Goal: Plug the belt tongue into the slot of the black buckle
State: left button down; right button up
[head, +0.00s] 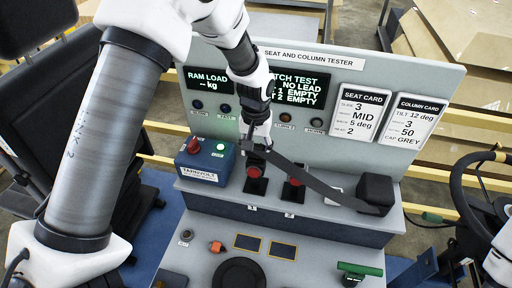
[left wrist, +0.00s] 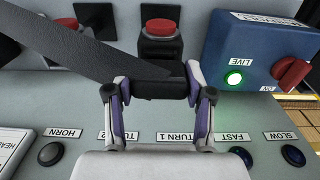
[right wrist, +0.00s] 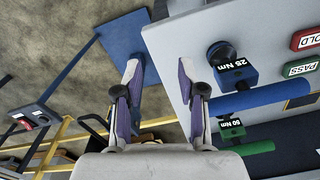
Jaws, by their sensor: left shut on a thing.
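My left gripper (head: 258,143) is shut on the black tongue end of the belt, between its fingertips (left wrist: 157,86) in the left wrist view. The tongue (left wrist: 155,90) is largely covered by the fingers and strap. The dark belt strap (head: 325,185) runs from the gripper down right to a black box (head: 375,192) on the ledge. Two black buckles with red buttons stand on the ledge: the left one (head: 256,180), also in the left wrist view (left wrist: 160,45), and the right one (head: 293,190). The held tongue is close to the left buckle; contact cannot be told. My right gripper (right wrist: 158,80) is open and empty.
A blue box with a red knob and lit green lamp (head: 206,160) stands left of the buckles. The tester panel (head: 345,62) rises behind them. In the right wrist view, a blue-handled 25 Nm tool (right wrist: 262,97) and a green-handled 50 Nm tool (right wrist: 245,148) are right of my gripper.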

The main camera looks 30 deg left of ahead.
pick_arm(q)
jog(key=shift+f, duration=0.15)
jog(key=shift+c, duration=1.7)
grip_release()
notch_tip(320, 180, up, 12)
jog(key=shift+o, duration=0.4)
jog(key=shift+o, duration=1.3)
